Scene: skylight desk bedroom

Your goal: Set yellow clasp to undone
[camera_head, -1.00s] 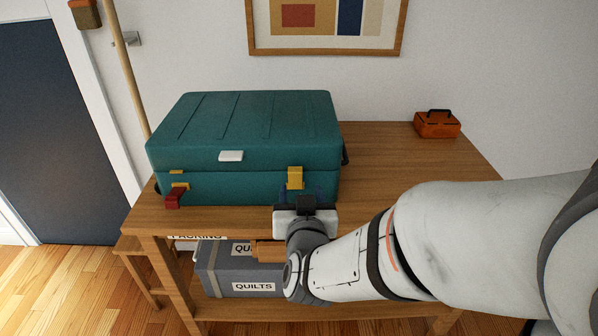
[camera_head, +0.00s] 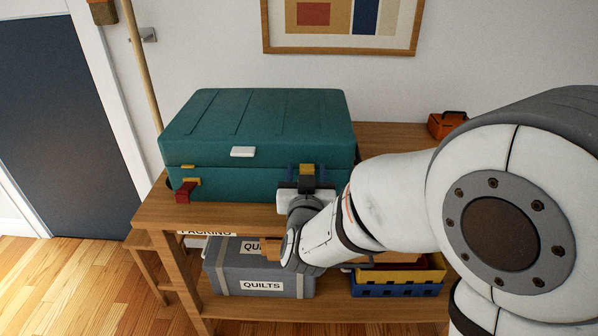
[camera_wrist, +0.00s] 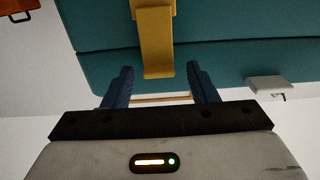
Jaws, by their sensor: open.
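The yellow clasp (camera_head: 308,168) is on the right part of the front of a teal case (camera_head: 262,118). In the wrist view the yellow clasp (camera_wrist: 156,42) lies flat across the seam between lid and body. My gripper (camera_head: 306,172) is open in front of it. In the wrist view the two dark blue fingers of my gripper (camera_wrist: 158,68) stand either side of the clasp's end, with a gap on each side. Whether the fingers reach the clasp's depth I cannot tell. The gripper hides the clasp's lower part in the head view.
A red clasp (camera_head: 185,191) sticks out from the case's left front. A white tab (camera_head: 243,152) is on the lid front. The wooden table (camera_head: 390,140) holds an orange box (camera_head: 447,123) at right. A grey quilts box (camera_head: 262,282) and a blue-and-yellow crate (camera_head: 398,288) stand below.

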